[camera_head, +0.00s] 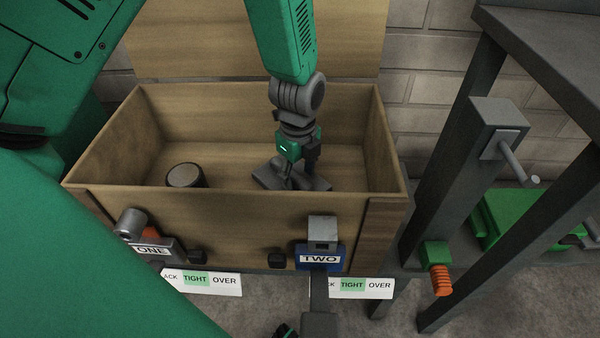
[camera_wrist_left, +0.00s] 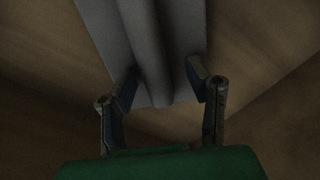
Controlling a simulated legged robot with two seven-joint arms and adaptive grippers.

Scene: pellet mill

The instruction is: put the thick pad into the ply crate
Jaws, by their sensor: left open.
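The ply crate (camera_head: 240,222) stands open in the head view, its lid raised against the wall. My left gripper (camera_head: 298,172) reaches down into its right half. A grey plate with a raised ridge (camera_head: 316,184), seemingly the thick pad, lies on or near the crate floor under the fingers. In the left wrist view, the open fingers (camera_wrist_left: 162,80) stand either side of the ridge of the grey plate (camera_wrist_left: 146,40), with gaps visible. Whether the plate rests fully on the floor is hard to tell. My right gripper is not in view.
A dark round cylinder (camera_head: 185,176) sits inside the crate at left. Latches labelled ONE (camera_head: 150,250) and TWO (camera_head: 318,258) are on the crate's front. A dark metal frame (camera_head: 455,160) stands close at right. The crate's middle floor is clear.

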